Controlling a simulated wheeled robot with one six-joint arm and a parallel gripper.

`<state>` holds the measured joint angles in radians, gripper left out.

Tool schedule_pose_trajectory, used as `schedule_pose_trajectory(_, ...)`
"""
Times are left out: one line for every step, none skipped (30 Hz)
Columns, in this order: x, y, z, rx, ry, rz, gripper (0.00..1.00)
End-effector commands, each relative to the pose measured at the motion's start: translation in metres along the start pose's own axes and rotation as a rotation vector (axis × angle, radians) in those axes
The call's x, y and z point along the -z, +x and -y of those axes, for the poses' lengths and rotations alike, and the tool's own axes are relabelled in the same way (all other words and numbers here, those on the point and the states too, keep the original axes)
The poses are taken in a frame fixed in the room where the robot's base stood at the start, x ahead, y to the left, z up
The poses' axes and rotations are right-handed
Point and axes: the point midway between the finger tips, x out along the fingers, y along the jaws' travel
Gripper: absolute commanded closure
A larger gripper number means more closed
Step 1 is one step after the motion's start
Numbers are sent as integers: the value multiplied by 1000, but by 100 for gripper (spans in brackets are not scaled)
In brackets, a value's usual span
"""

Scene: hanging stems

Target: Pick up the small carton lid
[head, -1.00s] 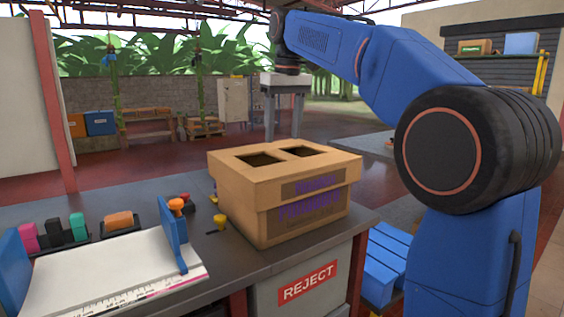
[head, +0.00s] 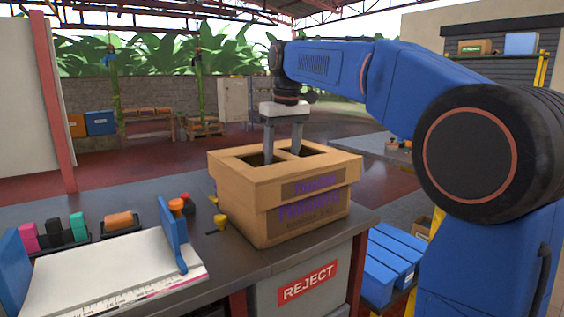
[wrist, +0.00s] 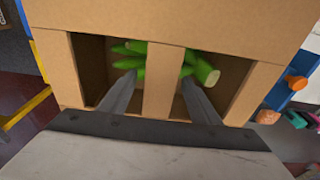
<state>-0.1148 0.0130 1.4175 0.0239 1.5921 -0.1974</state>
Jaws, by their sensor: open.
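The small carton lid (head: 328,168) is brown cardboard with two rectangular openings and a strip between them. It sits on the carton (head: 300,216), which stands on the dark bench. My gripper (head: 283,158) points down with its fingers apart, reaching into the two openings. In the wrist view, the lid's middle strip (wrist: 163,93) lies between the two fingers of my gripper (wrist: 160,95), with a visible gap on each side. Green bananas (wrist: 150,62) show inside the carton through the openings. The fingertips are partly hidden by the lid.
The bench (head: 250,262) also holds a white measuring board (head: 110,270) with blue ends, several coloured stamps (head: 55,232) and a yellow knob (head: 219,222). A grey bin marked REJECT (head: 306,288) is below the bench front. Blue slats (head: 385,265) lie at the right.

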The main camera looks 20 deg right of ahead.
Motion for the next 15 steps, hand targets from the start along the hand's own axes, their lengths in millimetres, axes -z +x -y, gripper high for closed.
schedule_pose_trajectory(0,0,0,0,0,0,50)
schedule_pose_trajectory(0,0,0,0,0,0,57)
schedule_pose_trajectory(0,0,0,0,0,0,67)
schedule_pose_trajectory(0,0,0,0,0,0,74)
schedule_pose_trajectory(0,0,0,0,0,0,81)
schedule_pose_trajectory(0,0,0,0,0,0,91)
schedule_pose_trajectory(0,0,0,0,0,0,98)
schedule_pose_trajectory(0,0,0,0,0,0,98)
schedule_pose_trajectory(0,0,0,0,0,0,98)
schedule_pose_trajectory(0,0,0,0,0,0,98)
schedule_pose_trajectory(0,0,0,0,0,0,98)
schedule_pose_trajectory(0,0,0,0,0,0,98)
schedule_pose_trajectory(0,-1,0,0,0,0,98)
schedule_pose_trajectory(0,-1,0,0,0,-1,98)
schedule_pose_trajectory(0,-2,0,0,0,-1,98)
